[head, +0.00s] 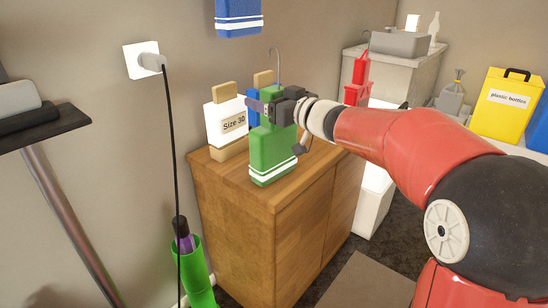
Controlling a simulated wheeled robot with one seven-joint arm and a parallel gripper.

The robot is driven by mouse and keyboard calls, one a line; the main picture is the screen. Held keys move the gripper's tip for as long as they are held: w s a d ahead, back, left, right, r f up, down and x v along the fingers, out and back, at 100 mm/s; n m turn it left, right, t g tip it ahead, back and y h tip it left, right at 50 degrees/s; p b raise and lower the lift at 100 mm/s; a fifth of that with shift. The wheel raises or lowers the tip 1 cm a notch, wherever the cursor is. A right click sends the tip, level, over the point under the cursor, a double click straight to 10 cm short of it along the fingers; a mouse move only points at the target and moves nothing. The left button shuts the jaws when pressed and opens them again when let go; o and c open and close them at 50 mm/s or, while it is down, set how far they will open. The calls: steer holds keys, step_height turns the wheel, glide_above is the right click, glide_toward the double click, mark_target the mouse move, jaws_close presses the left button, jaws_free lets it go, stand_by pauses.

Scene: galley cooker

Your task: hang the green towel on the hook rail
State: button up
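The green towel (272,152), a flat upright shape with white stripes near its bottom and a thin metal hook on top, is at the wooden cabinet's top. Whether it rests there or hangs just above is unclear. My gripper (268,107) is at the towel's narrow upper part, reaching in from the right. Its dark fingers overlap the towel, and one side is hidden, so I cannot tell if they are closed on it. The hook rail is not in view; a blue towel (238,18) with white stripes shows at the top edge, its upper end cut off.
On the wooden cabinet (240,188), a white "Size 30" item (226,122) and a blue item (252,108) stand behind the towel. A plugged cable (170,130) runs down the wall. A green tube (196,274) stands left of the cabinet; a dark shelf (45,127) juts in farther left.

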steer(key=c, duration=1.3)
step_height(320, 180, up, 20)
steer(key=shift+r+p, duration=0.1)
steer(key=shift+p, duration=1.1)
steer(key=shift+r, duration=0.1)
